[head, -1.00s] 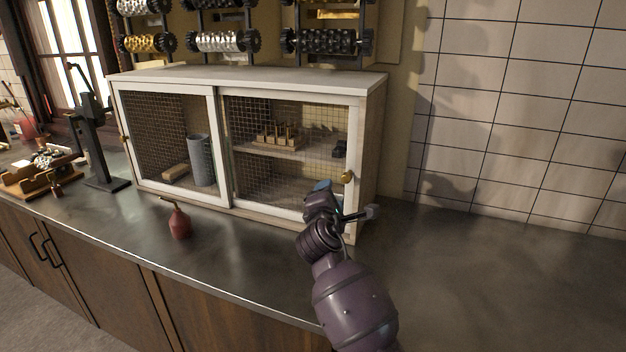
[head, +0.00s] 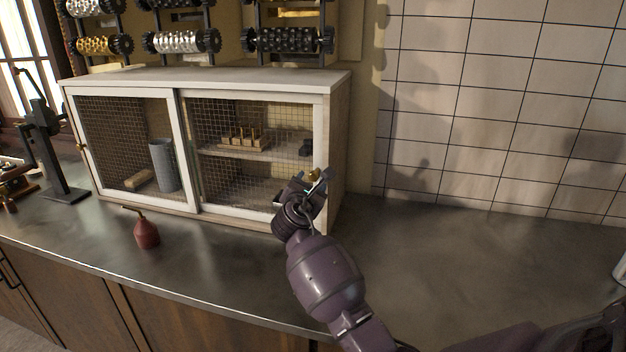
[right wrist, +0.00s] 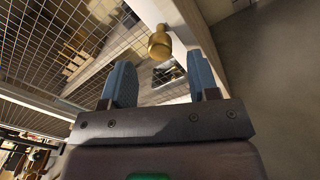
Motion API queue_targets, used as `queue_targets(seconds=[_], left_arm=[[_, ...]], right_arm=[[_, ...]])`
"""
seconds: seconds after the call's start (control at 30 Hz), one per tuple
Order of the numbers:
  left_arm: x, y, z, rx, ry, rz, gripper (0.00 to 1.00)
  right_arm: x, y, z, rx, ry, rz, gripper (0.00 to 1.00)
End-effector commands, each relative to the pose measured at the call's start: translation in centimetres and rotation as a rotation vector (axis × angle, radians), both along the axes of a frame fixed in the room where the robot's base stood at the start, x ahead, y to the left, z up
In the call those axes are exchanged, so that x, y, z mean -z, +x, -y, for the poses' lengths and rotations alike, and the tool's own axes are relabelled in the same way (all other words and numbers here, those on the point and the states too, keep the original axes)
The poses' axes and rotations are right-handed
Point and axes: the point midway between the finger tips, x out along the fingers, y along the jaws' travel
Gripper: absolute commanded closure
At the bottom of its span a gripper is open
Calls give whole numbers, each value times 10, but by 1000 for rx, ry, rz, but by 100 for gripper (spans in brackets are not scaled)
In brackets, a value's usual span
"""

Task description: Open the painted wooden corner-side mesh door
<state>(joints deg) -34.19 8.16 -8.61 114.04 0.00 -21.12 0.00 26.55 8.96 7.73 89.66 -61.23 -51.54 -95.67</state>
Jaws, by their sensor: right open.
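A white painted wooden cabinet (head: 215,83) stands on the counter, with two mesh doors covering its front. The right mesh door (head: 255,103), nearest the tiled wall, is in place with a brass knob (head: 314,174) low on its right edge. The left mesh door (head: 131,91) is beside it. My right gripper (head: 309,184) is at that knob. In the right wrist view the blue fingers of my right gripper (right wrist: 160,72) are apart, and the brass knob (right wrist: 160,42) lies just ahead of the gap between them. I cannot tell whether they touch it. My left gripper is not in view.
A red oil can (head: 146,233) stands on the counter (head: 430,265) in front of the cabinet. A dark press (head: 47,150) stands at the left. Spiked rollers (head: 290,41) hang above. Counter to the right of the cabinet is mostly clear.

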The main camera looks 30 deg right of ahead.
Motion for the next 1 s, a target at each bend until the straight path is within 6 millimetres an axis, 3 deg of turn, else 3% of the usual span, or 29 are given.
queue_targets(seconds=[0.3, 0.67, 1.0], left_arm=[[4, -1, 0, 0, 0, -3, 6], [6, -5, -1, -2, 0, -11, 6], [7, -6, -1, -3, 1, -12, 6]], right_arm=[[1, 24, 26, 0, 2, 0, 45], [0, 27, 29, 0, 3, 2, 45], [0, 27, 29, 0, 2, 1, 94]])
